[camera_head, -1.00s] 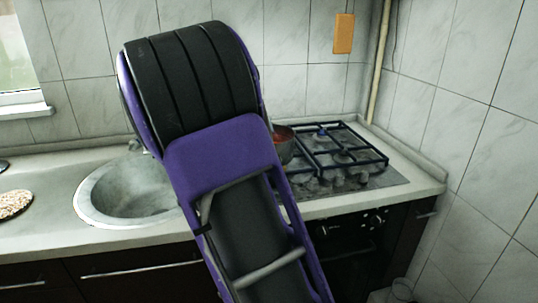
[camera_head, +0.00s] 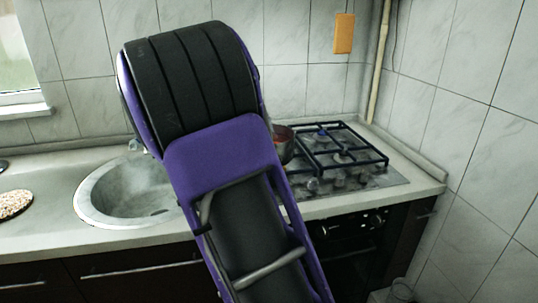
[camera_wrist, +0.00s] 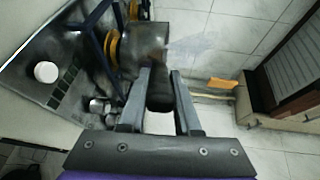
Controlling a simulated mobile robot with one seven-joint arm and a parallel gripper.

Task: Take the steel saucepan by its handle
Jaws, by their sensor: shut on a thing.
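The steel saucepan (camera_head: 286,152) shows at the left side of the hob in the head view, partly hidden behind my arm. Its inside looks reddish. In the wrist view its grey body (camera_wrist: 146,42) is beyond the fingertips, and its dark handle (camera_wrist: 160,92) points back toward me. My gripper (camera_wrist: 161,88) has one finger on each side of the handle and is shut on it. My arm hides the gripper and handle in the head view. I cannot tell whether the pan's base touches the hob.
The gas hob (camera_head: 385,180) with its black grates lies right of the pan. A round sink (camera_head: 95,205) is to the left. A tiled wall (camera_head: 460,85) stands close on the right, with a pipe (camera_head: 379,62) in the corner. An orange block (camera_head: 343,33) is on the back wall.

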